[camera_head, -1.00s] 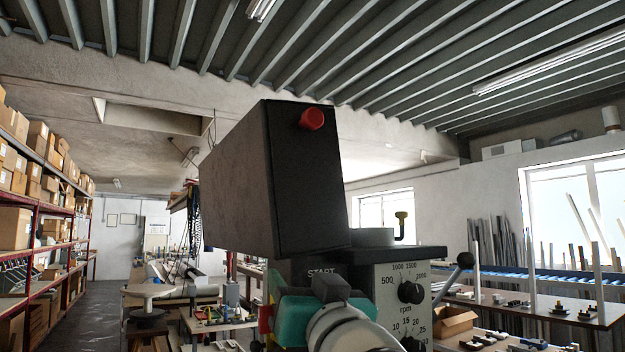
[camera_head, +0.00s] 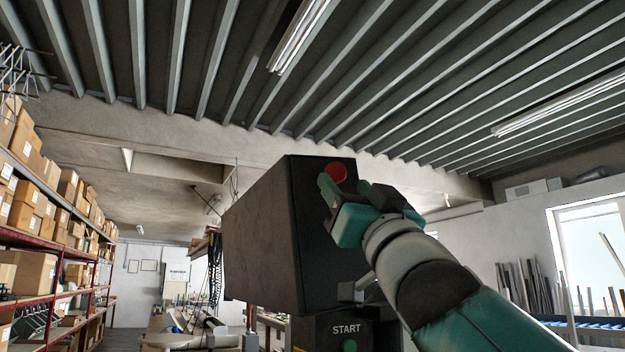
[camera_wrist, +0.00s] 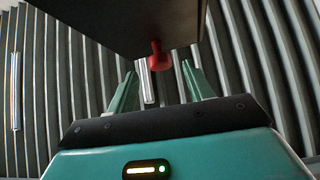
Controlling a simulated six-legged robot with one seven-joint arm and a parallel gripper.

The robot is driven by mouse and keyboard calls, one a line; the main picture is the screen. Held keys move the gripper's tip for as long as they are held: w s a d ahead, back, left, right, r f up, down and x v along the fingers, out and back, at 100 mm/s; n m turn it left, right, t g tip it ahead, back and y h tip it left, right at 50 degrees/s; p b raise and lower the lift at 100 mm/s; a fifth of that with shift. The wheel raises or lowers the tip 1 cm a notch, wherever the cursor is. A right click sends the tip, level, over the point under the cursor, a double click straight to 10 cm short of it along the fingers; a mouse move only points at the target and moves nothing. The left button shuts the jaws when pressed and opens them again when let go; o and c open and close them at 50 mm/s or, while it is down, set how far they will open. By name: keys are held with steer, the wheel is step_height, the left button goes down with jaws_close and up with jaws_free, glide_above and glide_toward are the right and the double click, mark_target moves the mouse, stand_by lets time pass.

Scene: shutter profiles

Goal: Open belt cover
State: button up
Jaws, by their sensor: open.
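The belt cover (camera_head: 262,240) is a dark box-like hood on top of the machine, and it looks closed down. A red knob (camera_head: 338,171) sticks out near the top of its front face. My gripper (camera_head: 325,187) is raised in front of that face, close to the knob. In the wrist view, the knob (camera_wrist: 158,58) hangs from the cover's dark underside edge (camera_wrist: 115,22), between and beyond my two open green fingers (camera_wrist: 160,78). The fingers stand apart from each other with nothing held. I cannot tell whether either finger touches the knob.
The machine body with its START label and green button (camera_head: 348,346) sits below the cover. Shelves of boxes (camera_head: 45,225) stand far left. The space above the cover is free.

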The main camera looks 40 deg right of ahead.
mark_target(338, 176)
steer(key=x, duration=0.5)
steer(key=shift+w+r, duration=0.1)
steer(key=shift+w, duration=0.05)
